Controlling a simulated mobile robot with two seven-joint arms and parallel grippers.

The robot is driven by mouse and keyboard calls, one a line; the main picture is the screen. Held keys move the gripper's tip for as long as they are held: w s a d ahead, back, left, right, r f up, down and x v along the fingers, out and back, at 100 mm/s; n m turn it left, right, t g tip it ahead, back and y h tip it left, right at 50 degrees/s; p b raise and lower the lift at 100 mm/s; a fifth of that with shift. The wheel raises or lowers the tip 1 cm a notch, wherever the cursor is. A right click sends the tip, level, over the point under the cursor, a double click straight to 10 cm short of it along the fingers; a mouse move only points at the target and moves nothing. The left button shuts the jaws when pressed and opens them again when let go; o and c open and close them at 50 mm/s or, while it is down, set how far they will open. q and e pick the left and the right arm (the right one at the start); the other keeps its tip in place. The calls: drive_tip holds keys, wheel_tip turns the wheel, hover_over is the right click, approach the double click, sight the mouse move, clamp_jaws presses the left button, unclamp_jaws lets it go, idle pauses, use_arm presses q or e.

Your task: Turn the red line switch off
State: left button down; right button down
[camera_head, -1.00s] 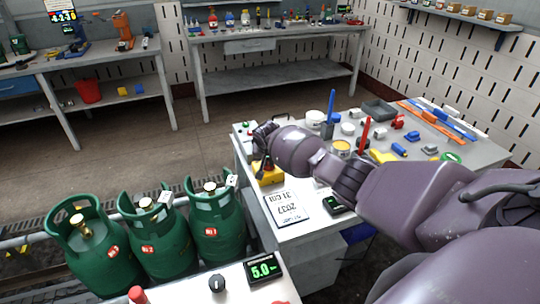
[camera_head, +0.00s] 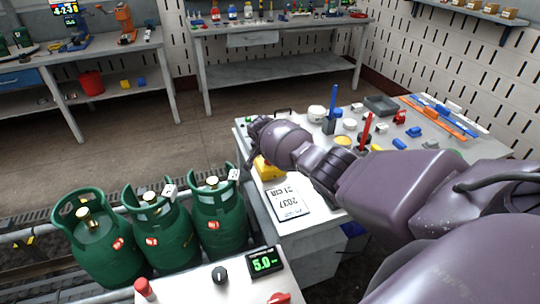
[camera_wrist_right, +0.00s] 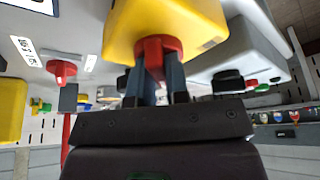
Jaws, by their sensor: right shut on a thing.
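A yellow switch box (camera_head: 267,169) stands at the near left edge of the right workbench. In the right wrist view the yellow box (camera_wrist_right: 190,18) carries a red switch knob (camera_wrist_right: 158,46). My right gripper (camera_wrist_right: 157,84) is shut on this red knob, with one dark finger on each side of it. In the head view my right gripper (camera_head: 254,150) is at the box, and its fingertips and the knob are largely hidden by the arm. My left gripper is not in view.
Green gas cylinders (camera_head: 165,230) stand on the conveyor at left. A panel in front has a black knob (camera_head: 220,275) and a display (camera_head: 264,262) reading 5.0. Another red knob (camera_wrist_right: 62,70) shows left in the wrist view. A labelled white card (camera_head: 288,200) lies beside the box.

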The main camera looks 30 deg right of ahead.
drive_tip(key=shift+s+f, duration=0.1)
drive_tip(key=shift+f, duration=0.05)
drive_tip(key=c, duration=1.1)
unclamp_jaws()
drive_tip(key=shift+r, duration=0.2)
drive_tip(key=shift+a+r, duration=0.1)
drive_tip(key=shift+r, duration=0.15)
drive_tip(key=shift+p+v, duration=1.35)
drive_tip(key=shift+v, duration=3.7)
